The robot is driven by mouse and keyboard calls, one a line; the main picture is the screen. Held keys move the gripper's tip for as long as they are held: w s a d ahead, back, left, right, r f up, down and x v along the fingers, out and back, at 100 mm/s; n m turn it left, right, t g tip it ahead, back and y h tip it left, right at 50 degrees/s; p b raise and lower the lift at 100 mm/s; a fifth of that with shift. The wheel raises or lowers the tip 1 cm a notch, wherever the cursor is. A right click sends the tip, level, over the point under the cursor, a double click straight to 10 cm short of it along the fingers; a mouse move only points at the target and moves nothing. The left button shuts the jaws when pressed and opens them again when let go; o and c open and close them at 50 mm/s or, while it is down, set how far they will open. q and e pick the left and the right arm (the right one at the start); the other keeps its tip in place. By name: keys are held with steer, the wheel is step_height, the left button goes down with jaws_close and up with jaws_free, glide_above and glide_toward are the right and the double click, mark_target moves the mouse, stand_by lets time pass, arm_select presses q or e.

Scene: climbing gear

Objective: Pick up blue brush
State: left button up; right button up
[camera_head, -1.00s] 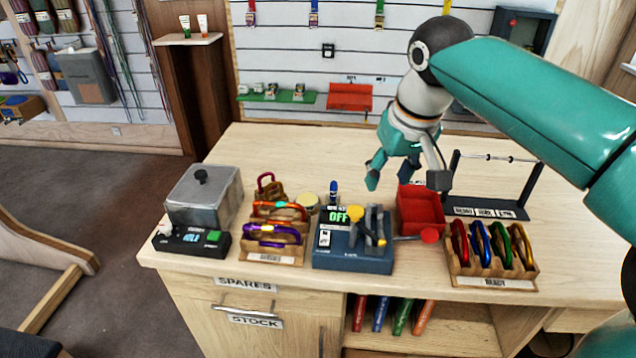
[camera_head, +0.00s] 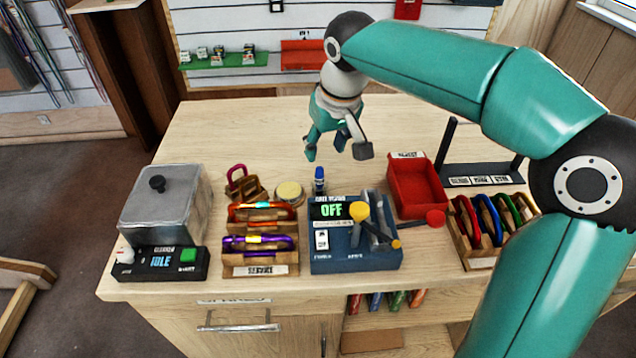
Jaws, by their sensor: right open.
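A small upright blue item (camera_head: 319,181) stands on the bench behind the dark blue device. It has a blue top and a darker lower part; it may be the blue brush, but it is too small for me to see bristles. My right gripper (camera_head: 337,152) is open and empty, fingers pointing down, above the bench. In the picture it is just above and slightly right of the blue item, apart from it. My left gripper is not in view.
The blue device (camera_head: 357,256) reads OFF and has a yellow-knobbed lever. A red tray (camera_head: 417,190) is right of it. A round tin (camera_head: 289,193), carabiner rack (camera_head: 259,268) and grey lidded tank (camera_head: 165,205) stand left. The bench's back is clear.

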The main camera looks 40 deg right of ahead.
mark_target(319, 168)
steer(key=x, duration=0.8)
steer(key=shift+f+p, duration=0.3)
steer(key=shift+f, duration=0.05)
steer(key=shift+a, duration=0.1)
steer(key=shift+w, duration=0.1)
jaws_close()
